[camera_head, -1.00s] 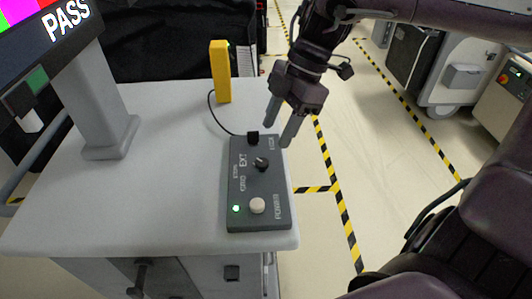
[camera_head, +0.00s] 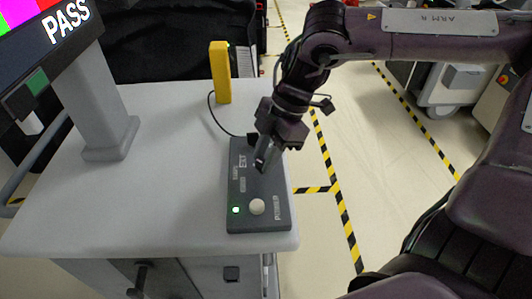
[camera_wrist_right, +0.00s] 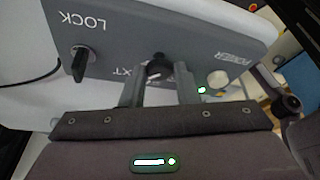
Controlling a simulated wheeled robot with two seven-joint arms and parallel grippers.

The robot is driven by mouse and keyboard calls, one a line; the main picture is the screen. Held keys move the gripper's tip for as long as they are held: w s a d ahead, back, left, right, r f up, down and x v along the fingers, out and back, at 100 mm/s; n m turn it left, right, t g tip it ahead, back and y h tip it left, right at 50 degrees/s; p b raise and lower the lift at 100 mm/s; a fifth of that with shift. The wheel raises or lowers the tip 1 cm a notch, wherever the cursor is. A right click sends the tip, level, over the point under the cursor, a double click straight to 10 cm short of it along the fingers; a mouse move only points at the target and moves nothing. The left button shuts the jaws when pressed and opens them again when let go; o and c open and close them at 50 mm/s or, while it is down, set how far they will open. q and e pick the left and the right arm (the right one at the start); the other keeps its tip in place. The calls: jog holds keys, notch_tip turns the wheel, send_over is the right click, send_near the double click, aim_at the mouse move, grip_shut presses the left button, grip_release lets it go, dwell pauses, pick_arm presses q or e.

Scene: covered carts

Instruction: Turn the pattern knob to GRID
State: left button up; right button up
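The dark grey control box (camera_head: 240,190) lies on the light grey cart top, with a white POWER button (camera_head: 257,207) and a lit green light (camera_head: 236,210). In the head view my right gripper (camera_head: 262,160) is over the box and hides the pattern knob. In the right wrist view the round black pattern knob (camera_wrist_right: 157,66) is between the fingertips of my right gripper (camera_wrist_right: 159,80), which are apart, with a small gap on each side. Part of the EXT label shows beside the left finger. GRID cannot be read. My left gripper is not in view.
A black lever-like part (camera_wrist_right: 80,63) stands by the LOCK label. A yellow upright block (camera_head: 220,72) with a black cable stands behind the box. A monitor (camera_head: 45,40) showing PASS and colour bars stands at left. The cart top (camera_head: 170,190) between them is clear.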

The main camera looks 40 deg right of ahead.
jog(key=c, duration=0.5)
